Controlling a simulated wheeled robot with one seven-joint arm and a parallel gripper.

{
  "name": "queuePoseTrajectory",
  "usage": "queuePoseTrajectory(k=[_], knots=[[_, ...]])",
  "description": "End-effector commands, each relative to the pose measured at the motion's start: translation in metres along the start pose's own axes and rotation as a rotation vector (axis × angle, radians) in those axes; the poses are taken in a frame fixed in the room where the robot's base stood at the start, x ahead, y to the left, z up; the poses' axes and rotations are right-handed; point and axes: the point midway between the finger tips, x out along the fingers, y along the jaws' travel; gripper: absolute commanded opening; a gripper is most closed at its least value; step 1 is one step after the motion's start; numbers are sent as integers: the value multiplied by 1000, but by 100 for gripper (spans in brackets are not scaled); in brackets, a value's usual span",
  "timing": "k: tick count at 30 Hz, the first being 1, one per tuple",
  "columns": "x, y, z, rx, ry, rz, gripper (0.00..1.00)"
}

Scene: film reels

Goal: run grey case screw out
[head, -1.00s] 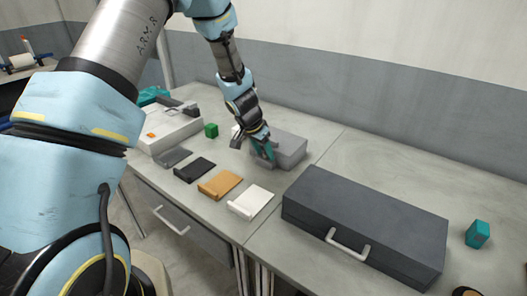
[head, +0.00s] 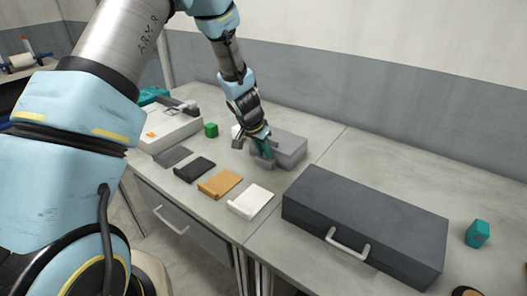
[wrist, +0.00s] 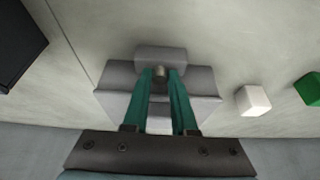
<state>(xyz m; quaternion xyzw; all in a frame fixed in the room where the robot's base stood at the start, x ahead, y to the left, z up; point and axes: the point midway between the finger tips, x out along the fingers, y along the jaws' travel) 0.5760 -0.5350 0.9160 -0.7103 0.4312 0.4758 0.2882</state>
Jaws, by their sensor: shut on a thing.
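The grey case (head: 291,148) stands on the table behind the row of flat pieces. A smaller grey block (wrist: 160,54) sits at its front side, and the case body (wrist: 200,82) shows behind it in the wrist view. My gripper (head: 263,154) points down at the case's near left side. In the wrist view, its two teal fingers (wrist: 160,75) are shut on a small dark round screw (wrist: 160,72), one finger on each side. The fingers hide part of the case and the screw's lower end.
A large dark case (head: 365,225) stands at the right. Grey, black, orange (head: 220,184) and white (head: 250,201) flat pieces lie in front. A green cube (head: 211,130) and a white case (head: 168,128) are at the left. A white cube (wrist: 253,100) sits beside the grey case.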

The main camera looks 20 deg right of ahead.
Motion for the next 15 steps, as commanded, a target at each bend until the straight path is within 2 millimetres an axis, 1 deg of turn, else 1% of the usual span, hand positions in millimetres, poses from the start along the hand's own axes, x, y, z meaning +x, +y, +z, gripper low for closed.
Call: queuePoseTrajectory(k=[9, 15], knots=[[-1, 2, 0, -179, 0, -76, 0], [0, 2, 0, -201, 2, -84, 0]])
